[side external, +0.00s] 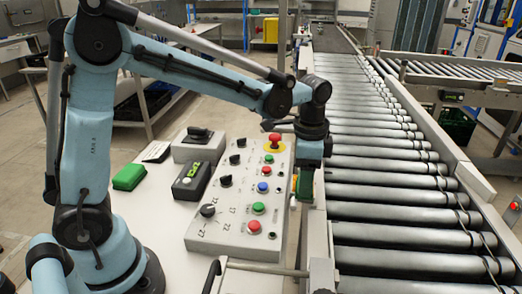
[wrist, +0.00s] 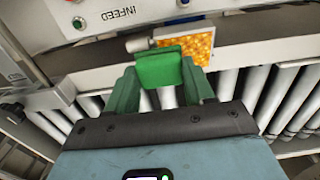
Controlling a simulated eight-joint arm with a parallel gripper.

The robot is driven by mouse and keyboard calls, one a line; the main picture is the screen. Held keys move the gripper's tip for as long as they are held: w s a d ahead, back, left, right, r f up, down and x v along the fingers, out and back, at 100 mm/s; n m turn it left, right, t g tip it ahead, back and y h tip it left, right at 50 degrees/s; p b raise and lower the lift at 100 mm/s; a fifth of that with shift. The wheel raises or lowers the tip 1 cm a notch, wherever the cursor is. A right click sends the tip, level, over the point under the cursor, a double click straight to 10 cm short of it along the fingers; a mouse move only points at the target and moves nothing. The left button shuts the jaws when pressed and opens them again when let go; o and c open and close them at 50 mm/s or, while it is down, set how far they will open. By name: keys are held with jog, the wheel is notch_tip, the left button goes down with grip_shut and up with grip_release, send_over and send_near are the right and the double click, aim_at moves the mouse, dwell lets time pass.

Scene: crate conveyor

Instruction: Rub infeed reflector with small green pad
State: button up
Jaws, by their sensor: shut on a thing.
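My gripper (wrist: 160,78) has green fingers and is shut on a small green pad (wrist: 158,68), seen in the wrist view. The infeed reflector (wrist: 190,44) is an orange patterned plate on the pale conveyor rail, just beyond the pad. The pad's upper edge overlaps the reflector's lower left part in the picture; I cannot tell whether they touch. In the side view my gripper (side external: 305,185) points down between the control panel and the rollers. There the pad and reflector are too small and covered to make out clearly.
The control panel (side external: 220,228) with knobs and buttons stands left of my gripper; its INFEED label shows in the wrist view. A larger green block (side external: 130,177) and a dark box with a green top (side external: 192,186) lie on the white table. The roller conveyor (side external: 385,185) is empty.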

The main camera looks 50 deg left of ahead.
jog(key=shift+r, duration=3.75)
jog(key=shift+a, duration=0.1)
